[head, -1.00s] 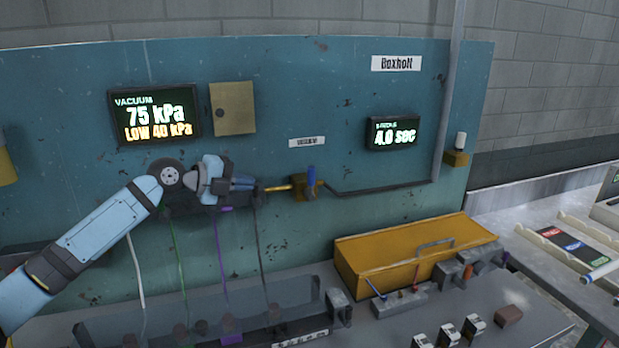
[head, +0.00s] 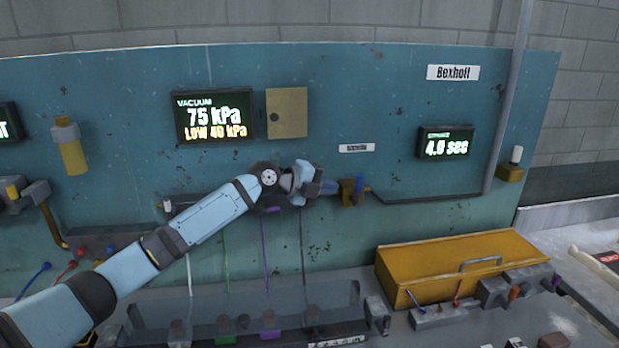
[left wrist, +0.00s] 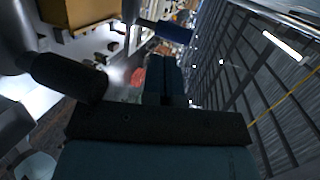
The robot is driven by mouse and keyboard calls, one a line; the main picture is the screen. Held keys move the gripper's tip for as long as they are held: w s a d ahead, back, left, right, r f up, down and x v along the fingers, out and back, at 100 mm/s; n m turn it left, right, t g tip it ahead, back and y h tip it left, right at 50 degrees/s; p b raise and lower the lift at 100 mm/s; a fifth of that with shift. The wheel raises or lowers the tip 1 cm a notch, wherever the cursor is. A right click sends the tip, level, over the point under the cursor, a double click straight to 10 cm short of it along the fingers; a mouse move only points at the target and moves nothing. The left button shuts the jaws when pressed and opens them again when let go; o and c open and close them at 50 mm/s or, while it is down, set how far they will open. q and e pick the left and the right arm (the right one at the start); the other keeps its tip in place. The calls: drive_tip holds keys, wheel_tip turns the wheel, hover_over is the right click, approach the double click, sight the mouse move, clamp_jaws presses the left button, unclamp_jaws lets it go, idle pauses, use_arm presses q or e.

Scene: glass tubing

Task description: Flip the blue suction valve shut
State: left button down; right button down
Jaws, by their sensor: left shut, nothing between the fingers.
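The blue suction valve's lever (head: 359,184) stands upright on a yellow-brass body on the teal panel, with a dark pipe running right from it. My left gripper (head: 331,187) is shut and empty, just left of the valve. In the head view its tips overlap or nearly reach the brass body; I cannot tell whether they touch. In the left wrist view my shut fingers (left wrist: 165,80) point up the picture, and a blue piece that looks like the lever (left wrist: 174,30) shows just beyond them. My right gripper is not in view.
The vacuum display (head: 214,116) reads 75 kPa, LOW 40 kPa. A yellow cover plate (head: 287,112) and a 4.0 sec display (head: 446,142) are on the panel. A yellow box (head: 445,262) stands on the bench below right. The panel around the lever looks clear.

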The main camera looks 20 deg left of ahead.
sight(356, 185)
use_arm(q)
drive_tip(key=w+d+p, duration=0.1)
drive_tip(key=w+d, duration=0.1)
drive_tip(key=shift+w+d, duration=0.4)
drive_tip(key=shift+w+d+f, duration=0.15)
drive_tip(key=shift+w+d, duration=0.1)
drive_tip(key=shift+w, duration=0.05)
drive_tip(key=shift+p, duration=0.3)
